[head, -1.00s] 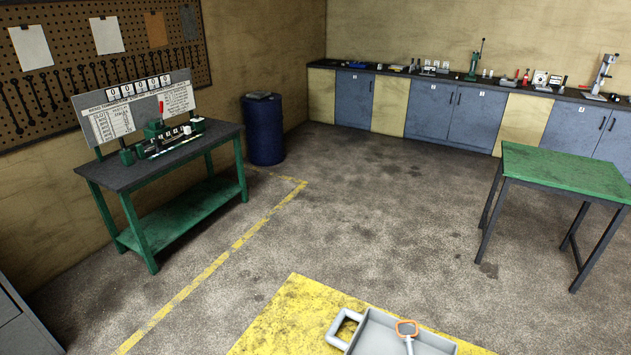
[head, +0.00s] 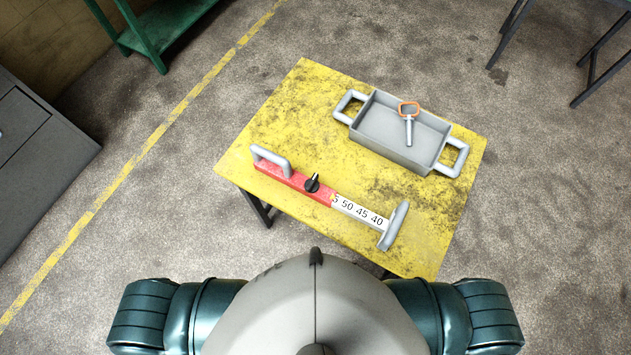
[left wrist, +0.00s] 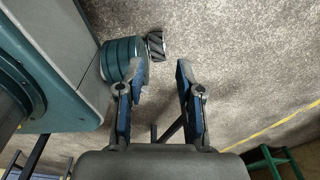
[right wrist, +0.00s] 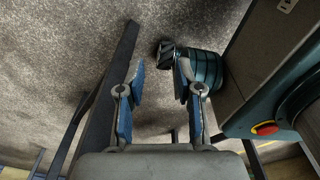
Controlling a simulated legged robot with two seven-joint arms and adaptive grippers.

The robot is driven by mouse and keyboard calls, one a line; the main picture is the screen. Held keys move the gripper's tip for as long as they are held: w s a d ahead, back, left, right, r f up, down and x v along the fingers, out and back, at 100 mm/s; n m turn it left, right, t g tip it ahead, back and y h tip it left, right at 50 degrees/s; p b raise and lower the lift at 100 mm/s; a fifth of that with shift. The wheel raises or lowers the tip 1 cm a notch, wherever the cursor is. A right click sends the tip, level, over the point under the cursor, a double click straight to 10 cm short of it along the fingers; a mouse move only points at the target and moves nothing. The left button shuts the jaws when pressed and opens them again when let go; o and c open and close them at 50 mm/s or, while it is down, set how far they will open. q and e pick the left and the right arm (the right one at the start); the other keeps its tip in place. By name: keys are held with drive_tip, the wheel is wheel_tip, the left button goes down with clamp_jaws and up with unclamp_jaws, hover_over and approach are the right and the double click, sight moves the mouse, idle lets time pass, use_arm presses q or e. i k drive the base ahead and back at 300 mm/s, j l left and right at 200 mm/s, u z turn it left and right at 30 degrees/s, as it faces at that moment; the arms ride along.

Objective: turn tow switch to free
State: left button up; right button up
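The switch is a black knob (head: 312,183) on top of a red bar (head: 290,180) that lies on the yellow table. The bar has a grey handle (head: 271,160) at its left end. A white scale (head: 360,211) with numbers such as 50, 45 and 40 runs to a grey crosspiece (head: 393,226) at its right end. The knob's marked positions are too small to read. My left gripper (left wrist: 160,88) and my right gripper (right wrist: 160,75) are open and empty, away from the bar. Neither gripper shows in the head view.
A grey tray (head: 376,136) with two handles stands on the yellow table (head: 260,125), behind the bar. A pin with an orange ring (head: 408,109) lies in it. A grey cabinet (head: 40,160) stands at the left. The table's left part is clear.

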sight(310, 185)
drive_tip(key=k+l+z, duration=0.15)
drive_tip(key=z, duration=0.3)
drive_tip(key=k+l+z, duration=0.15)
drive_tip(key=z, duration=0.25)
